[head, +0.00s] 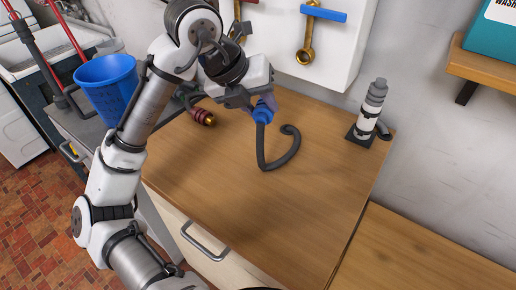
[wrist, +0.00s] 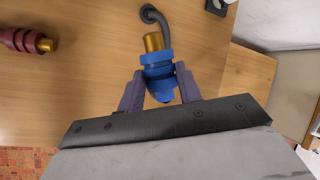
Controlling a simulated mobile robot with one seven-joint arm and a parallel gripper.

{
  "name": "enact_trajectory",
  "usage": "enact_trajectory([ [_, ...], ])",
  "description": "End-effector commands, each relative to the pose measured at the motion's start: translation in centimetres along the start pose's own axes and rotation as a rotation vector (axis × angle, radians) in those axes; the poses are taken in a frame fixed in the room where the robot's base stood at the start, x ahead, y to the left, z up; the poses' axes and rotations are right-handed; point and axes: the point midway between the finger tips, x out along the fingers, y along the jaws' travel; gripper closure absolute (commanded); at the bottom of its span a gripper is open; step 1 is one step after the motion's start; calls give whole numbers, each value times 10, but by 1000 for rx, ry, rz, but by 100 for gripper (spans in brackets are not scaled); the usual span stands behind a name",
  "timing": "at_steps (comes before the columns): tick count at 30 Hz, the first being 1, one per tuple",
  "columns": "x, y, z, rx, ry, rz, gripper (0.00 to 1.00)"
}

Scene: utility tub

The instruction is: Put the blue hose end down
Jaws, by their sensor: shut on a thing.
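The blue hose end (wrist: 158,68) has a brass tip and sits between the two fingers of my gripper (wrist: 158,92) in the wrist view. My gripper is shut on it. In the head view the blue hose end (head: 262,113) hangs from my gripper (head: 258,104) above the wooden counter (head: 235,180), near its back. A grey hose (head: 285,158) runs down from it and curls on the counter. I cannot tell how high the hose end is above the wood.
A red hose end (head: 203,117) with a brass tip lies left of my gripper. A grey and white stand (head: 370,108) is at the back right. A blue bucket (head: 107,84) is at the left. Blue-handled tap (head: 311,32) is on the wall panel. The front counter is clear.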

Motion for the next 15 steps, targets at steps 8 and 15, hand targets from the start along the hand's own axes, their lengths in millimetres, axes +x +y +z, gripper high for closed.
enact_trajectory([
  [8,57,26,-24,-2,0,-2,97],
  [15,77,35,-32,-1,1,-1,97],
])
